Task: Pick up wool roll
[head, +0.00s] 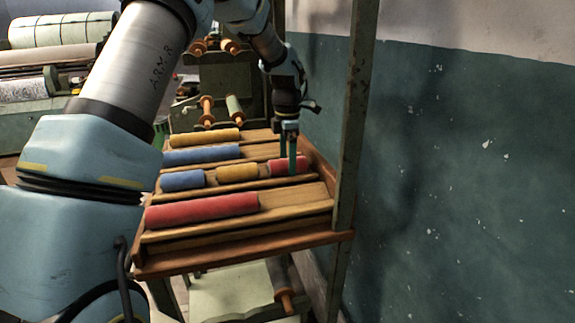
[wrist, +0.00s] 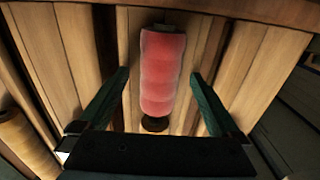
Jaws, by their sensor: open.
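A short red wool roll (head: 302,165) lies at the right end of a wooden rack row in the head view. In the wrist view the red roll (wrist: 162,70) lies lengthwise between my two fingers, with a dark end showing toward me. My gripper (head: 288,170) points down over this roll, its green fingers apart. In the wrist view the gripper (wrist: 159,76) is open, with one finger on each side of the roll and a gap to both. Whether the fingertips reach down to the roll's height is hard to tell. Part of the roll is hidden by the fingers in the head view.
In the same row lie a yellow roll (head: 237,173) and a short blue roll (head: 182,180). A long red roll (head: 202,208) lies in front; a long blue roll (head: 202,155) and yellow roll (head: 205,137) behind. A green post (head: 353,120) and wall (head: 460,170) stand right.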

